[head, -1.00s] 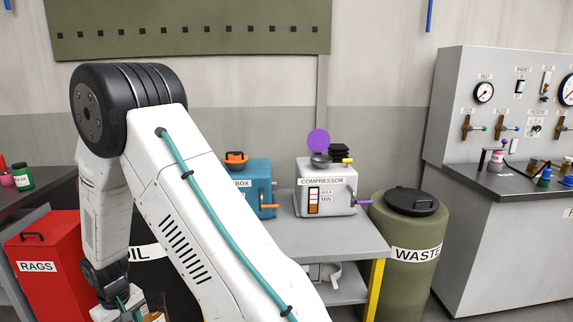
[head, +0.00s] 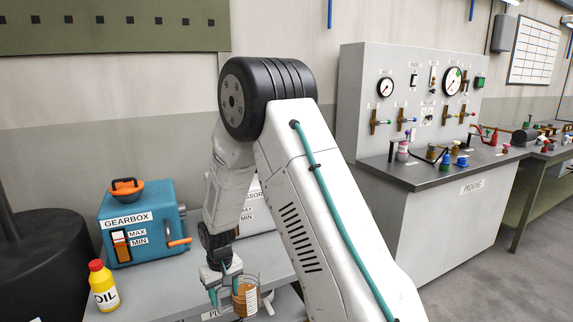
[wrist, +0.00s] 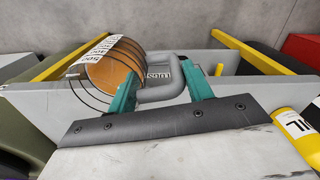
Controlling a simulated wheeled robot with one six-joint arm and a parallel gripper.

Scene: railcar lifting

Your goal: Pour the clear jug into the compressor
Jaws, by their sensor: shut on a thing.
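My gripper (head: 222,283) is shut on the handle of the clear jug (head: 246,297), which holds brown-orange liquid. The jug is held near the front edge of the grey bench. In the wrist view the jug (wrist: 108,72) shows with scale marks, and the teal fingers (wrist: 164,90) close on its grey handle. The compressor (head: 253,205) is a pale grey box at the back of the bench. My arm hides most of it, including its top; part of its label and its MAX and MIN marks show.
A blue gearbox (head: 143,223) with an orange cap stands left on the bench (head: 180,285). A yellow oil bottle (head: 103,287) stands at the front left corner. A dark drum (head: 40,265) is at far left. A grey proving bench (head: 440,210) stands right.

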